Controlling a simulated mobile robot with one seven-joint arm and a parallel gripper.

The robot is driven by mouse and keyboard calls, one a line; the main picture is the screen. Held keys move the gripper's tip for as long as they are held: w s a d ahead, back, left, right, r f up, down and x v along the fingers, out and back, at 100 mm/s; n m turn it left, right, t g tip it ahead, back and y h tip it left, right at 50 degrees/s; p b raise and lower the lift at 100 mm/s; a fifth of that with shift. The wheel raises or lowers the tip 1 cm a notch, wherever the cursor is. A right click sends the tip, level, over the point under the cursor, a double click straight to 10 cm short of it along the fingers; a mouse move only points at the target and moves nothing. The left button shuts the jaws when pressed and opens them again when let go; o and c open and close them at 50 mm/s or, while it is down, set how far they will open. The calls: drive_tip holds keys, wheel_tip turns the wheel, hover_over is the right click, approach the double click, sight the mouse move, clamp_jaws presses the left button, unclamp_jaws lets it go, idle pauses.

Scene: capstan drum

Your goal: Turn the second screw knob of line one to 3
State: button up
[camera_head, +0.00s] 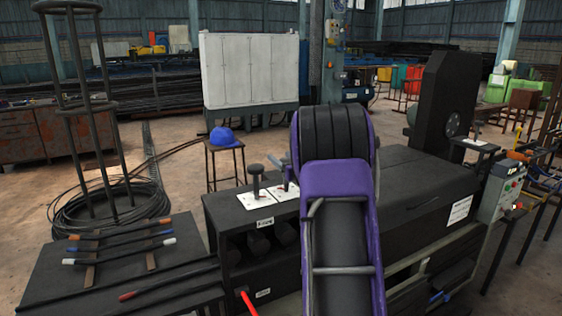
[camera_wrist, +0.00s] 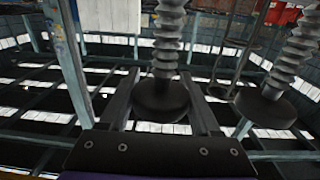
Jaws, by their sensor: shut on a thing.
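In the wrist view, whose picture looks upside down, a dark screw knob (camera_wrist: 160,100) with a round head and a grey ribbed stem sits between the two fingers of my gripper (camera_wrist: 160,82). The gripper is shut on it. A second similar knob (camera_wrist: 266,107) stands free to the right. In the head view one knob (camera_head: 255,178) stands upright on a white scale plate (camera_head: 254,201), with nothing holding it. Another white plate (camera_head: 286,194) lies just right of it, partly hidden by my arm. The scale numbers are too small to read.
The black machine housing (camera_head: 425,185) extends right, with a control box (camera_head: 497,192) at its end. A stool (camera_head: 225,165) with a blue cap (camera_head: 222,137) stands behind. A dark table (camera_head: 110,265) with several handled rods is at front left.

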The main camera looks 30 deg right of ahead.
drive_tip(key=shift+s+d+f+m+g+h, duration=0.1)
drive_tip(key=shift+d+m+g+h, duration=0.2)
drive_tip(key=shift+m+g+h, duration=0.9)
drive_tip(key=shift+s+d+r+m+g+h, duration=0.15)
drive_tip(key=shift+d+m+g+h, duration=0.2)
drive_tip(key=shift+m+h, duration=1.6)
drive_tip(key=shift+s+d+f+m+g+h, duration=0.15)
drive_tip(key=shift+m+g+h, duration=0.65)
drive_tip(key=shift+h, duration=1.55)
drive_tip(key=shift+d, duration=0.1)
drive_tip(key=o, duration=1.4)
drive_tip(key=shift+c, duration=0.2)
drive_tip(key=shift+n+t+y, duration=0.25)
drive_tip(key=shift+n+y, duration=0.05)
drive_tip(key=shift+n, duration=0.05)
